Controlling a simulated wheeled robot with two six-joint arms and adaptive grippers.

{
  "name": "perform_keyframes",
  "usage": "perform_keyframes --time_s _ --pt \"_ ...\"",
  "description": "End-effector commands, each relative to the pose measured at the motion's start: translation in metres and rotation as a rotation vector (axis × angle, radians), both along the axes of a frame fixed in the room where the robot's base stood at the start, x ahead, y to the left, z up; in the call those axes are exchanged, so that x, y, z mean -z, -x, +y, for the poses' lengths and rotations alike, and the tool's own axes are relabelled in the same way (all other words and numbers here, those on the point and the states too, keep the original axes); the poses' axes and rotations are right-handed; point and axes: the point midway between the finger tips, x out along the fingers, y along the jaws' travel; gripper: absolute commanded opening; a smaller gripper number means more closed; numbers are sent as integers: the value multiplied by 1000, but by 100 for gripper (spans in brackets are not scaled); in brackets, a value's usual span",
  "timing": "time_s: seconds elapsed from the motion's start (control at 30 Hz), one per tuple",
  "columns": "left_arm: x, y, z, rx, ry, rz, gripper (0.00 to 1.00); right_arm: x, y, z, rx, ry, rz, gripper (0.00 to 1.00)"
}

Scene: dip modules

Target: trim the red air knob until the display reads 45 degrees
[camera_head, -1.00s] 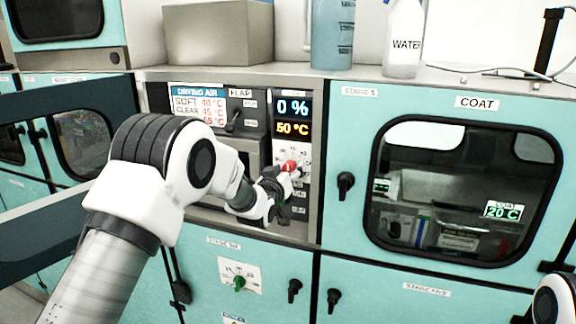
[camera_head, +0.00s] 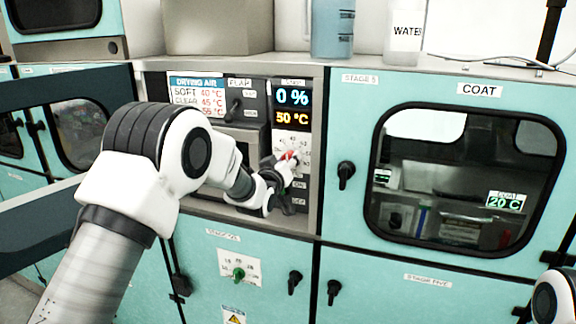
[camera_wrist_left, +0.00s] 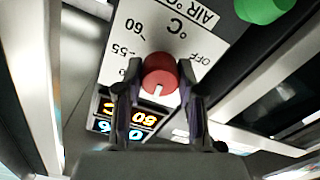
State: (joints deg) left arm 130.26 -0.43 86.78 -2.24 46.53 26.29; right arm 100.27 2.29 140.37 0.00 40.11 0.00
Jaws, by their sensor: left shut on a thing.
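The red air knob (camera_head: 288,156) sits on a white dial plate (camera_head: 303,143) in the panel, partly hidden by my gripper in the head view. In the left wrist view the knob (camera_wrist_left: 160,75) shows from the front, with a white pointer line, between my two fingers. My left gripper (camera_head: 284,163) is shut on the knob; its fingers also show in the wrist view (camera_wrist_left: 159,92). The display (camera_head: 292,108) above the dial reads 0 % in blue and 50 °C in orange. My right gripper is not in view.
A drying air card (camera_head: 198,94) and a flap lever (camera_head: 233,112) are left of the display. A black handle (camera_head: 346,174) on the COAT door (camera_head: 345,225) stands to the right. A green knob (camera_head: 239,274) is below. A water bottle (camera_head: 404,40) stands on top.

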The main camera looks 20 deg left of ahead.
Motion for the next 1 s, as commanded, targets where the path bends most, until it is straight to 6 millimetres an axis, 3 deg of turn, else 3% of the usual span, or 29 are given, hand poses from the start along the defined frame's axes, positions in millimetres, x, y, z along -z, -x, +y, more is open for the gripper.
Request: perform_keyframes --time_s 0.43,1.0 --pt "3 0 0 -1 345 11 3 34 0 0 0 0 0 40" --pt "1 0 0 -1 533 19 3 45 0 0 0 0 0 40"
